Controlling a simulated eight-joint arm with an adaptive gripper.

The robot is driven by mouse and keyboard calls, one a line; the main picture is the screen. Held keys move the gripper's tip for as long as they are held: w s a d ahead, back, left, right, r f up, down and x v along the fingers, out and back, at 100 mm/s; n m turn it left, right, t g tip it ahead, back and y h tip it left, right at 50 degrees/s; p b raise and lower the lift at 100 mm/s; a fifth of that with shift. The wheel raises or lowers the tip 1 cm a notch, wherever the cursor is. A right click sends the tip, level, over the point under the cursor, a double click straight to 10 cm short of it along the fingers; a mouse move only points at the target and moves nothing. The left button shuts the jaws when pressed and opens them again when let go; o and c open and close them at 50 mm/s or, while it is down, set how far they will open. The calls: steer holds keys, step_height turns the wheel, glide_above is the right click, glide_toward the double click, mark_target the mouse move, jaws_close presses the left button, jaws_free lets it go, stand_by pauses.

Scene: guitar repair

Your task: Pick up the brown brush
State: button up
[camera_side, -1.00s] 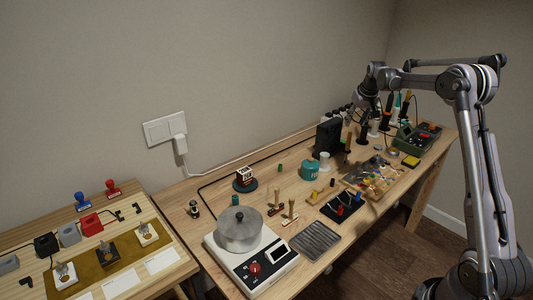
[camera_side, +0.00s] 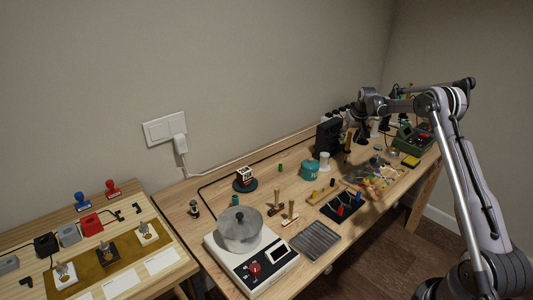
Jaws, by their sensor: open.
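Two small upright pieces with wooden handles stand mid-bench, to the right of the metal pot. The one with the darker brown base (camera_side: 276,207) looks most like the brown brush, but it is too small to be certain. The lighter one (camera_side: 291,214) stands just to its right. My gripper (camera_side: 354,130) is at the far end of the bench, beside the black box, well apart from both pieces. It is open; its fingertips are small and hard to make out against the dark objects there.
The metal pot (camera_side: 240,230) sits on a white scale (camera_side: 250,260). A teal jar (camera_side: 309,169), a black box (camera_side: 328,138), a ridged metal tray (camera_side: 315,240) and a cluttered parts tray (camera_side: 372,175) share the bench. Bare wood lies around the teal jar's left.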

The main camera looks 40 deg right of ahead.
jaws_close()
steer(key=shift+r, duration=0.1)
